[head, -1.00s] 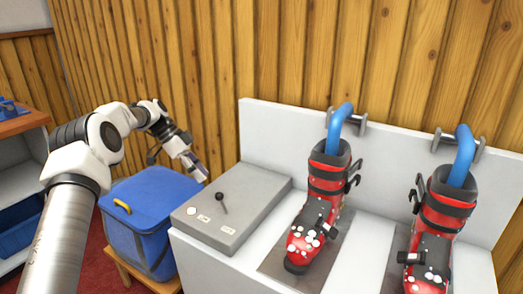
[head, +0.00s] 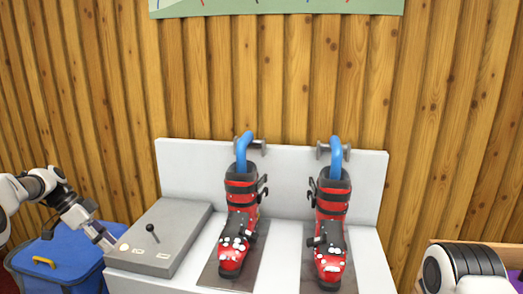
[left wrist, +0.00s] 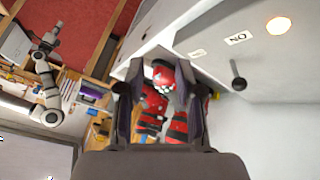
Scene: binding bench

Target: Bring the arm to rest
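My left gripper (head: 108,242) hangs at the left end of the grey control box (head: 168,238), near its round lamp (head: 125,247), above the side of the blue bin. In the left wrist view its two dark fingers (left wrist: 158,108) stand apart with nothing held between them. The red boots (left wrist: 170,100) show in the gap, farther off. The box's black lever (left wrist: 238,80) is clear of the fingers, and the lamp (left wrist: 278,25) glows there beside an "ON" label. A white arm, apparently my right, shows small in the left wrist view (left wrist: 45,85); its finger state is unclear.
Two red ski boots (head: 238,220) (head: 331,225) stand on grey plates on the white bench (head: 280,270), with blue curved tubes in their tops. The blue bin (head: 60,265) is below my left arm. A wooden wall closes the back.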

